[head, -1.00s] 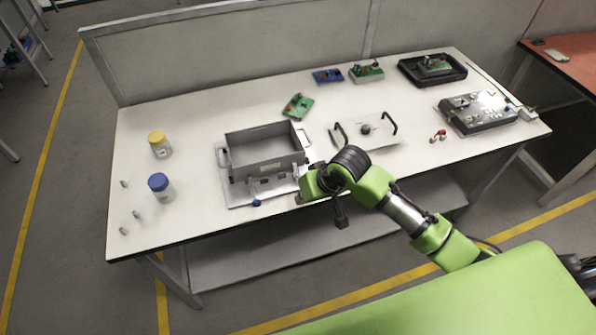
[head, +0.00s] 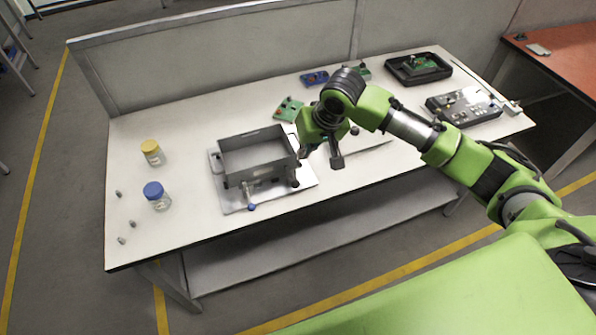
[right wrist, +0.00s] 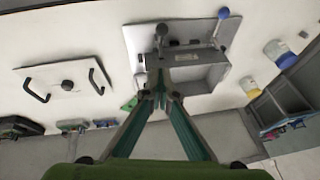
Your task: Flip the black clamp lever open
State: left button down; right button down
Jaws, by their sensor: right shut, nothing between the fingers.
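The grey open metal box (head: 233,157) stands on a light base plate (head: 306,181) on the bench, with two clamps along its front side. The black clamp lever (right wrist: 162,32) shows at the near edge of the box in the right wrist view; its dark end is also at the box's front right corner (head: 295,182) in the head view. The other lever has a blue knob (head: 251,206) and sticks out toward the front. My right gripper (right wrist: 160,96) is shut and empty, above the box's side and apart from the black lever. My left gripper is out of view.
A lid plate with two black handles (right wrist: 65,86) lies to the box's right in the head view, partly behind my arm. Yellow-capped (head: 151,152) and blue-capped jars (head: 157,196) stand left. Circuit boards (head: 289,108) and a grey device (head: 465,106) are farther back.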

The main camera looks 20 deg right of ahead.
send_over(298, 182)
jog(key=w, duration=0.2)
notch_tip(298, 182, down, 5)
jog(key=f+p, duration=0.1)
jog(key=s+f+p, duration=0.1)
jog(key=f, duration=0.1)
jog(key=shift+s+d, duration=0.1)
jog(key=shift+s, duration=0.1)
jog(key=shift+s+f, duration=0.2)
jog(key=shift+f, duration=0.25)
jog(key=shift+w, duration=0.1)
